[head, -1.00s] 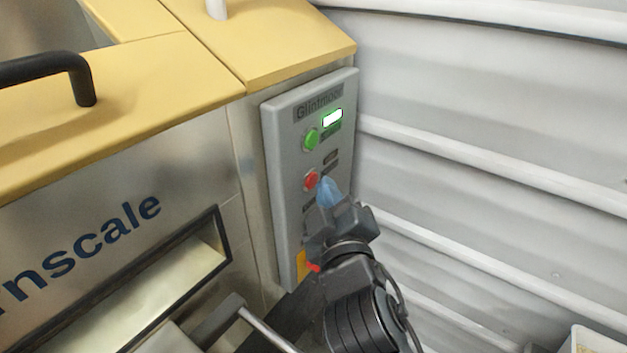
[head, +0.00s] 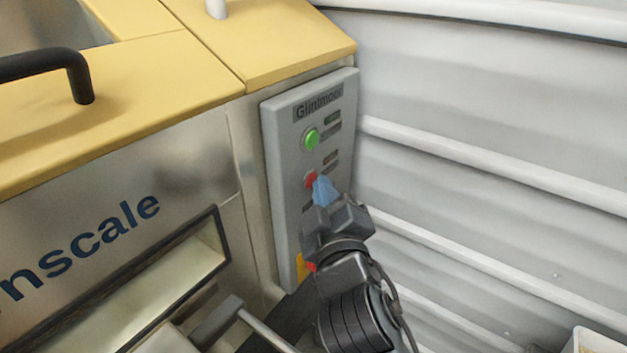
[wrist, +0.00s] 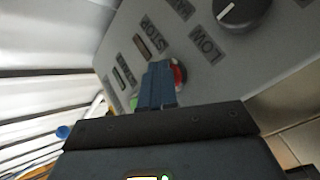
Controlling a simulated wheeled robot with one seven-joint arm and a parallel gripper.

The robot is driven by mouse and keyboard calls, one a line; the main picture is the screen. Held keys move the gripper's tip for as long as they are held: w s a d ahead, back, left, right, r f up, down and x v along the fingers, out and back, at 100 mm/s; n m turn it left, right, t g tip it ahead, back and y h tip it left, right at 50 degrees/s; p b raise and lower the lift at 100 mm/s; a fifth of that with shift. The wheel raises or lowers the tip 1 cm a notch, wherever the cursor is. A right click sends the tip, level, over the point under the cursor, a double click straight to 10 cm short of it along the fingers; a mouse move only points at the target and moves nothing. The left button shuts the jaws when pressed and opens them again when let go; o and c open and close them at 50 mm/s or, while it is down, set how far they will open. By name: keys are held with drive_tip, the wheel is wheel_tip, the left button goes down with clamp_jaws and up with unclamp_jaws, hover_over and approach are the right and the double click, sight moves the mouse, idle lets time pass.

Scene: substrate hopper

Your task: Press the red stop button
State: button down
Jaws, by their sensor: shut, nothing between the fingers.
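The red stop button (head: 311,179) sits on the grey control panel (head: 285,215), below the green button (head: 312,139). My gripper (head: 322,187) is shut and empty, its blue fingertips at the red button and covering part of it. In the wrist view the blue fingers (wrist: 158,84) overlap the red button (wrist: 179,75), whose edge shows beside them. The fingertips appear to touch the button; how far it is pushed in is hidden. The indicator window by the green button is dark.
A dark knob (wrist: 245,10) is on the panel near a LOW label. The panel is on a metal machine with a yellow top (head: 120,110) and a black handle (head: 60,68). A white ribbed wall (head: 480,120) stands close on the right.

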drive_tip(key=shift+s+d, duration=0.1)
drive_tip(key=shift+s+d+p, duration=0.4)
drive_tip(key=shift+d+p, duration=0.05)
drive_tip(key=shift+d, duration=0.15)
drive_tip(key=shift+d, duration=0.1)
drive_tip(key=s+d+p, duration=0.1)
drive_tip(key=d+p, duration=0.1)
drive_tip(key=s+d+p, duration=0.1)
drive_tip(key=d, duration=0.1)
drive_tip(key=shift+s+p, duration=0.35)
idle(0.5)
